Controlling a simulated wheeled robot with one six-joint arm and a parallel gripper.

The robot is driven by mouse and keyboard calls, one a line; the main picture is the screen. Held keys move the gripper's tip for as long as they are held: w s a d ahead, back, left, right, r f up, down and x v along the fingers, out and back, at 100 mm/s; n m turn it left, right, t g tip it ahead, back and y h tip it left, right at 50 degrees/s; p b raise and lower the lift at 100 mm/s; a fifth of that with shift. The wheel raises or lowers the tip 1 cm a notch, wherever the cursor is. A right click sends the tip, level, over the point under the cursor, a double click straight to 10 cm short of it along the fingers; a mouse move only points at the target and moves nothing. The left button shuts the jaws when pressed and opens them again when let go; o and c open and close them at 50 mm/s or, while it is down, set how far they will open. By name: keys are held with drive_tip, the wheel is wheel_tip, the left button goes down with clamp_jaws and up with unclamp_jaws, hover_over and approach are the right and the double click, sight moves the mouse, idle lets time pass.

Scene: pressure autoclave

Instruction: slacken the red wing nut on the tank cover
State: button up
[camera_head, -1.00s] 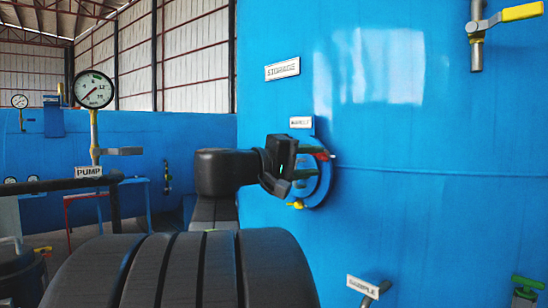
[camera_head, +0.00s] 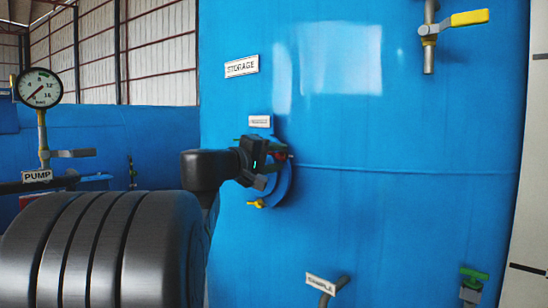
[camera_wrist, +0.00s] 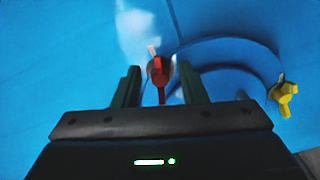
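The red wing nut (camera_wrist: 158,72) shows in the wrist view, standing between the two dark green fingers of my gripper (camera_wrist: 159,80). The fingers are apart, one on each side of it, with a visible gap on both sides; whether they touch it further down is hard to tell. In the head view my gripper (camera_head: 270,158) is at the upper part of the round blue tank cover (camera_head: 283,186), and only a little of the red wing nut (camera_head: 282,155) shows there. A yellow wing nut (camera_head: 257,203) sits at the cover's lower left; it also shows at right in the wrist view (camera_wrist: 284,94).
The blue tank (camera_head: 400,230) carries a STORAGE plate (camera_head: 241,66). A yellow-handled valve (camera_head: 468,18) is at upper right. A SAMPLE pipe (camera_head: 325,292) and a green-handled valve (camera_head: 474,274) are low down. A pump gauge (camera_head: 39,88) stands at left.

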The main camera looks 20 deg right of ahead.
clamp_jaws()
drive_tip(key=m+b, duration=0.1)
drive_tip(key=b, duration=0.2)
drive_tip(key=shift+f, duration=0.35)
drive_tip(key=shift+m+b, duration=0.7)
drive_tip(key=shift+b, duration=0.35)
drive_tip(key=shift+r+m+b, duration=0.25)
drive_tip(key=shift+m+b, duration=0.05)
unclamp_jaws()
drive_tip(key=shift+r, duration=0.1)
